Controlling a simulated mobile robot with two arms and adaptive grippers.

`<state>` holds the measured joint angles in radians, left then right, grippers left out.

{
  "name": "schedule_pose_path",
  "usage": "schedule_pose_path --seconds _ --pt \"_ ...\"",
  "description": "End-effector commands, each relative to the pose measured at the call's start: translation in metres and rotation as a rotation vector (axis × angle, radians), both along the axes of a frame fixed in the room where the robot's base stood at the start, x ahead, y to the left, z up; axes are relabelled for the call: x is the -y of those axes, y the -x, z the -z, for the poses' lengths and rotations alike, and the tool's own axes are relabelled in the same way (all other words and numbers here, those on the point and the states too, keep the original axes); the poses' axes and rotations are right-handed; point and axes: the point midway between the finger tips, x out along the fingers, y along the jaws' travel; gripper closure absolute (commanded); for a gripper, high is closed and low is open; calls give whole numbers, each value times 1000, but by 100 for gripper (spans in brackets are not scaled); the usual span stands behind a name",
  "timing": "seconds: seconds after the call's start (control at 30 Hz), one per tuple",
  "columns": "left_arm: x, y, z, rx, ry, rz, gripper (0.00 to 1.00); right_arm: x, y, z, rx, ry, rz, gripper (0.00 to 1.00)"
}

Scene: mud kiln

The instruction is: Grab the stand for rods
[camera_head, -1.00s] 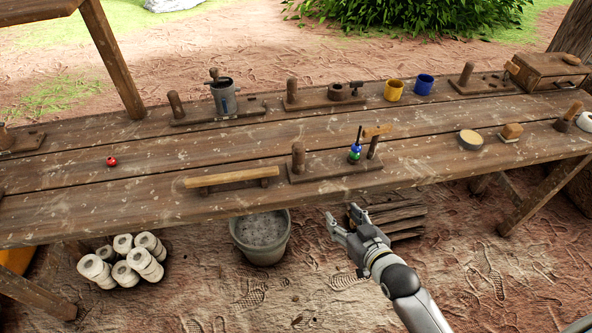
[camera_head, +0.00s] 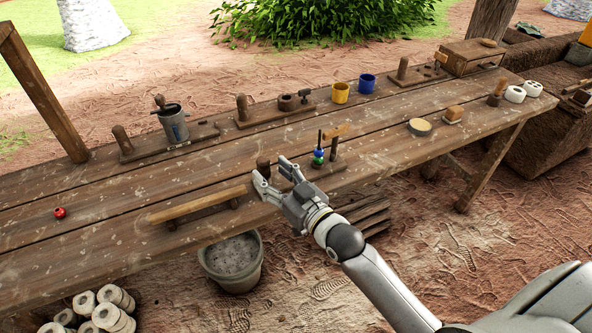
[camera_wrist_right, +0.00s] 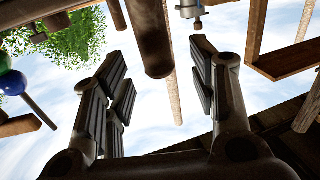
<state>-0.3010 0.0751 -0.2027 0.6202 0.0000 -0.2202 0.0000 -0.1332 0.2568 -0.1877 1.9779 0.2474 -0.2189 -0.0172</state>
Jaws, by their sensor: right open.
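A low wooden stand (camera_head: 328,174) with upright posts sits at the front edge of the workbench in the head view. A thin rod with green and blue balls (camera_head: 318,157) stands on it, beside a post with a light wooden crosspiece. My right gripper (camera_head: 272,174) is open at the stand's left end, close to its thick post (camera_head: 263,164), and hides part of the base. In the right wrist view, a dark wooden post (camera_wrist_right: 148,40) shows between the open fingers (camera_wrist_right: 158,58); contact cannot be told. My left gripper is not in view.
A raised wooden bar (camera_head: 198,205) lies just left of my right gripper. Behind are similar wooden bases, a metal mug (camera_head: 174,126), a yellow cup (camera_head: 340,93) and a blue cup (camera_head: 367,83). A red ball (camera_head: 60,213) lies left. A bucket (camera_head: 231,262) stands below.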

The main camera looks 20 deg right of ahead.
Motion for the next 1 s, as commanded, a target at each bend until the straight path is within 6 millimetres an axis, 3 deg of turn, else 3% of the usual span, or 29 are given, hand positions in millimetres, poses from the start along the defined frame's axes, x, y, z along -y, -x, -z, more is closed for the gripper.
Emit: schedule_pose_path --seconds 0.3,0.6,1.0 --pt "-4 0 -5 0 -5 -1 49 -9 -40 -2 1 -1 0 47" --pt "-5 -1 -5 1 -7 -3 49 -10 -44 -2 1 0 0 47" --pt "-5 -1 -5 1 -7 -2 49 -10 -44 -2 1 0 0 99"
